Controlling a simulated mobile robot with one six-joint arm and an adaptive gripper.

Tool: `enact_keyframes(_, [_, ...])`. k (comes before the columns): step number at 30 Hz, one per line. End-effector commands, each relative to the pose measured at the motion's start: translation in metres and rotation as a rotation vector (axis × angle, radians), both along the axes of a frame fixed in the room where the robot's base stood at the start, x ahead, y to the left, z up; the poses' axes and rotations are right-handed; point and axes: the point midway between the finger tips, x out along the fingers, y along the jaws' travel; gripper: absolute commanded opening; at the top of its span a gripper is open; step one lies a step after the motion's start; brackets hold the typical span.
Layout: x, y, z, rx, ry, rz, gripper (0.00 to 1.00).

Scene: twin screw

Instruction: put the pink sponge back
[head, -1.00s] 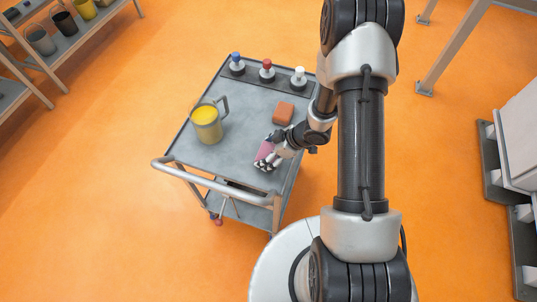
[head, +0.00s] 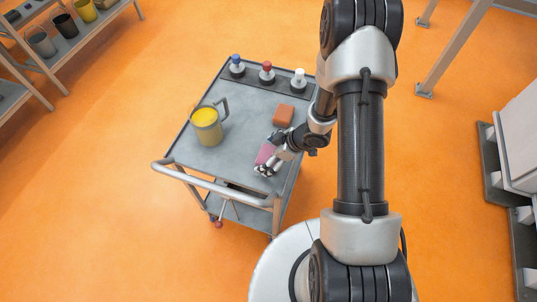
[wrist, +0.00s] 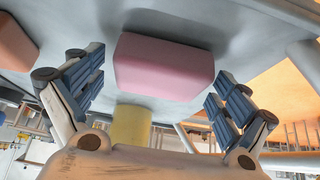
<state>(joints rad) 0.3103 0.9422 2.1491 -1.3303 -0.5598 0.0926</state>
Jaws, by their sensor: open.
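The pink sponge (head: 264,153) lies on the grey top of the cart (head: 243,113), near its right edge. My gripper (head: 273,154) is at the sponge, reaching in from the right. In the wrist view the pink sponge (wrist: 163,68) shows as a pink block between the two spread blue-grey fingers of my gripper (wrist: 160,82). A gap shows on each side of it, so the fingers are open and not closed on it. In the head view the gripper hides part of the sponge.
An orange-brown block (head: 283,114) lies just behind the sponge. Blue, red (head: 267,72) and white-topped items stand on a dark strip at the back. The cart's handle rail (head: 215,187) runs along the front. The middle top is clear.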

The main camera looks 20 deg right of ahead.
Motion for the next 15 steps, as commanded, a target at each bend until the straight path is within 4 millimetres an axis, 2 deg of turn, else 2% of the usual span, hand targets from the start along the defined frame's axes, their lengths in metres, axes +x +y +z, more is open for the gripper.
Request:
enact_keyframes(5, [-0.001, -0.003, 0.01, -0.001, -0.001, -0.002, 0.94])
enact_keyframes(15, [-0.023, -0.034, 0.071, 0.0, -0.002, -0.003, 0.94])
